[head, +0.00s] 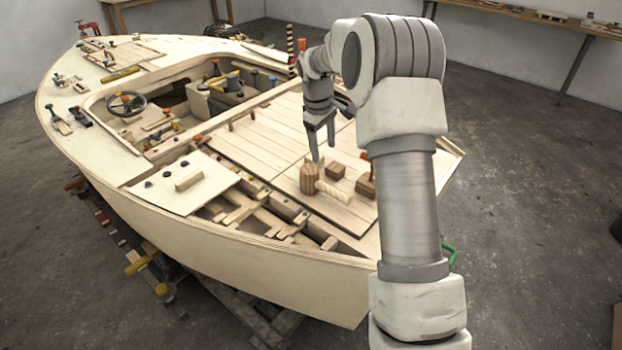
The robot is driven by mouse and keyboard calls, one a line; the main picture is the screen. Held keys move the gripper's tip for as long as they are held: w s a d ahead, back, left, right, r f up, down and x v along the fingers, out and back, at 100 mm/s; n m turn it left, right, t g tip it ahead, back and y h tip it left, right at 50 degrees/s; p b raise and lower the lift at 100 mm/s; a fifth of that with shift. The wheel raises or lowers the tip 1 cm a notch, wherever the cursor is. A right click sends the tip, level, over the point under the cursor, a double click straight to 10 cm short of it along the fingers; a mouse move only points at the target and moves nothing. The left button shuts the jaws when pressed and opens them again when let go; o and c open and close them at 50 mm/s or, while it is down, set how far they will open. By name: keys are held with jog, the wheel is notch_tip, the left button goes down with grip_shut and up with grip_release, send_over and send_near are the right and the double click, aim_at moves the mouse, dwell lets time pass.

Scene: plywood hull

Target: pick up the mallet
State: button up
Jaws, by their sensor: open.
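A wooden mallet (310,179) is on the boat's aft plank deck in the head view. Its brown barrel-shaped head is at the left, and its pale handle (335,193) points right and toward the camera. My gripper (322,150) points down at the mallet's head, with one fingertip close to the head's top. The jaws are open and hold nothing. I cannot tell from this view whether that fingertip touches the mallet or is only in front of or behind it.
Small wooden blocks (337,171) and a plane-like tool (365,181) lie right of the mallet. An open framed bay (262,208) lies in front. A striped post (290,45) stands behind my gripper. The planks (245,150) to the left are mostly clear.

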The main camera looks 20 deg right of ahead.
aim_at(327, 186)
jog(key=f, duration=0.6)
jog(key=w+d+f, duration=0.1)
jog(key=f, duration=0.5)
jog(key=w+d+f, duration=0.1)
jog(key=f, duration=0.5)
jog(key=shift+d, duration=0.25)
jog(key=shift+r, duration=0.1)
grip_shut()
